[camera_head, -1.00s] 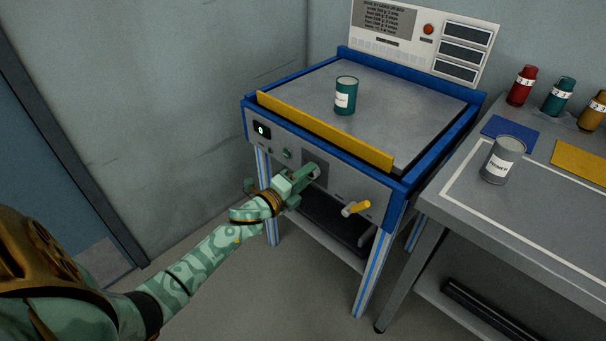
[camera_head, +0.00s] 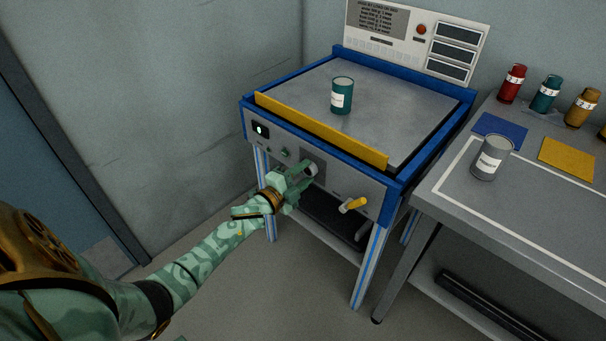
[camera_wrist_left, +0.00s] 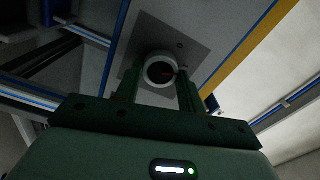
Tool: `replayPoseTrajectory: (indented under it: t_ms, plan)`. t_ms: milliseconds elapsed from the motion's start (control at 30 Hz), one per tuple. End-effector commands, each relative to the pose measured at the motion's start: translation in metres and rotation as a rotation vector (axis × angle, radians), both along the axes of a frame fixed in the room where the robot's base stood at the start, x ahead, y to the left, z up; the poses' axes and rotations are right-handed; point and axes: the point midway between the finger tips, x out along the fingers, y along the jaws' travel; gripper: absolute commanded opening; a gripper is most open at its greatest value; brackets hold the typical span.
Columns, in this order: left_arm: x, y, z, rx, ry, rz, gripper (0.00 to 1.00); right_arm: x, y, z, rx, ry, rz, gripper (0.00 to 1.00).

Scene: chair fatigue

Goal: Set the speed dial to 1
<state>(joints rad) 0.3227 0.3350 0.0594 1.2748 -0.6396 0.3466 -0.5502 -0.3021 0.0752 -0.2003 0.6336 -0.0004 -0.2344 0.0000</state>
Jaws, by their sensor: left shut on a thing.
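The speed dial (camera_head: 311,170) is a pale round knob on a dark square plate on the front panel of the blue-framed machine. My left gripper (camera_head: 302,173) is shut on it, coming from the lower left. In the left wrist view the dial (camera_wrist_left: 160,67) sits between the two fingers (camera_wrist_left: 158,88), with a small red mark on its dark face. A small lit display (camera_head: 260,130) is at the panel's left end; its digit is too small to read surely. My right gripper is not in view.
A yellow-handled lever (camera_head: 353,205) juts from the panel to the right of the dial. A teal can (camera_head: 342,95) stands on the machine's top. A grey can (camera_head: 491,158) and several coloured bottles stand on the right table (camera_head: 440,193). The floor left of the machine is clear.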

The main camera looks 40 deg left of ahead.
Motion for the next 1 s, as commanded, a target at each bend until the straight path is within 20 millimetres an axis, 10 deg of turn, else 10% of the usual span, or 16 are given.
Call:
replayPoseTrajectory:
  t_ms: [233, 267, 333, 733, 1000]
  plan:
    - [-0.001, 0.000, -0.002, 0.001, 0.004, 0.001, 0.16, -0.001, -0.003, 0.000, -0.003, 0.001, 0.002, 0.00]
    - [-0.001, 0.000, -0.002, 0.001, 0.004, 0.001, 0.45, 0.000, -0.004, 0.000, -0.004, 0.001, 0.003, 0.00]
    - [-0.001, 0.000, -0.002, 0.001, 0.004, 0.001, 0.61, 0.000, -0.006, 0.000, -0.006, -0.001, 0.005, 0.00]
    - [-0.011, 0.001, 0.000, 0.000, 0.002, 0.000, 0.61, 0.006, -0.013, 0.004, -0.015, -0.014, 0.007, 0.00]
    - [-0.076, 0.006, 0.003, 0.000, 0.002, 0.000, 0.61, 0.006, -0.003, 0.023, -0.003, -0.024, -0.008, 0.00]
